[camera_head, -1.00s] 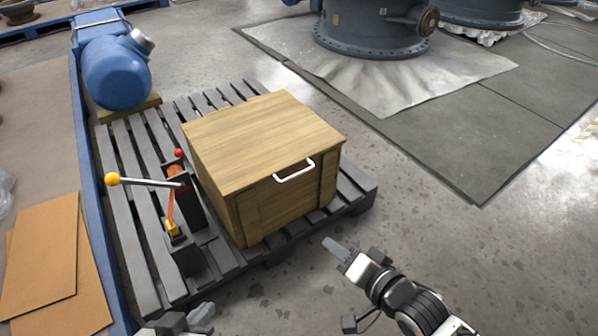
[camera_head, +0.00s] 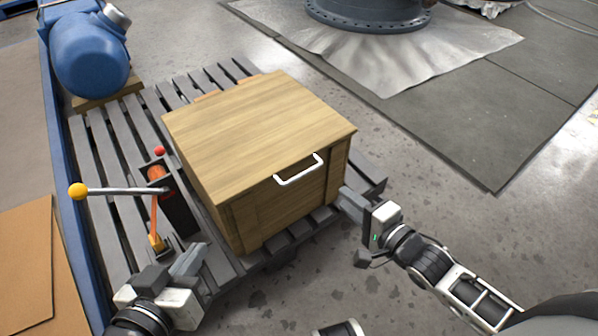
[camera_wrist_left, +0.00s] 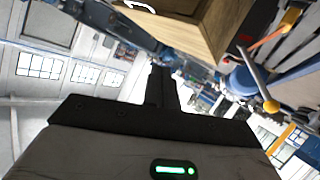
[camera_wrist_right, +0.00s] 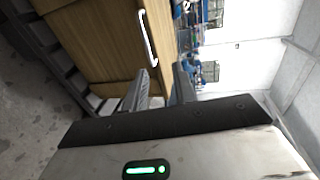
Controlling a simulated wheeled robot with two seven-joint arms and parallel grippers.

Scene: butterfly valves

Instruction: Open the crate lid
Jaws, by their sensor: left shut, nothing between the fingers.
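The wooden crate (camera_head: 285,213) stands on a slatted pallet with its flat lid (camera_head: 255,130) closed. A white bar handle (camera_head: 299,170) is on the front edge of the lid; it also shows in the right wrist view (camera_wrist_right: 147,38) and at the top of the left wrist view (camera_wrist_left: 140,6). My right gripper (camera_head: 350,198) is open and empty, close to the crate's front right corner, right of and below the handle. Its two fingers stand apart in the right wrist view (camera_wrist_right: 160,82). My left gripper (camera_head: 192,258) is shut and empty, low in front of the crate's left side.
A lever (camera_head: 120,190) with a yellow knob and a red-knobbed lever unit stand on the pallet (camera_head: 95,165) left of the crate. A blue motor (camera_head: 88,65) is behind them. The floor (camera_head: 420,220) to the right is clear.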

